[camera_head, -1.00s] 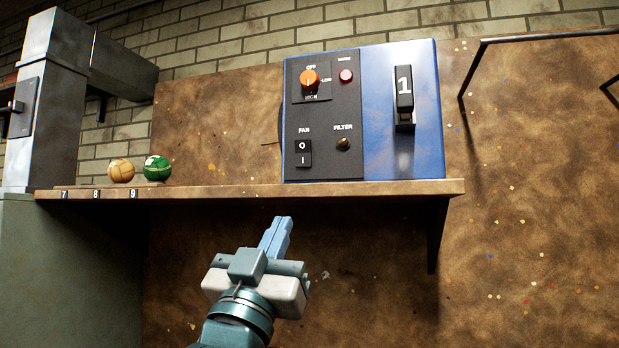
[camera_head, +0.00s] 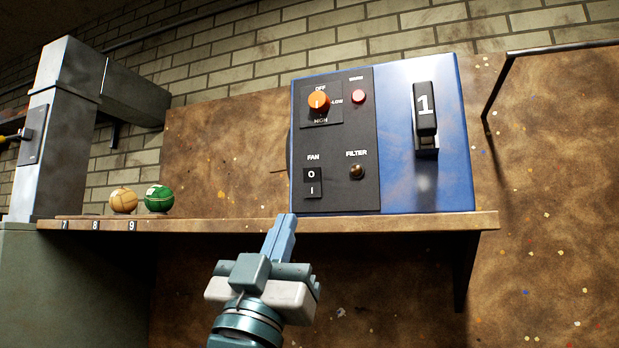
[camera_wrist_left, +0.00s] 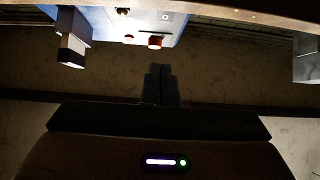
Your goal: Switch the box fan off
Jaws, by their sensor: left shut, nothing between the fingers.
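The blue box (camera_head: 425,180) with a black control panel (camera_head: 340,195) stands on the shelf. Its black FAN rocker (camera_head: 312,183), marked O above I, is at the panel's lower left. Which side is pressed in is too small to tell. My left gripper (camera_head: 285,217) is shut and empty. Its tips point up and overlap the shelf's front edge in the picture, below the rocker and apart from it. In the left wrist view the shut fingers (camera_wrist_left: 161,70) point toward the box (camera_wrist_left: 110,20). My right gripper is not in view.
A black lever (camera_head: 426,110) marked 1 is on the box's right. Tan (camera_head: 123,201) and green (camera_head: 158,198) balls sit left on the shelf (camera_head: 400,222).

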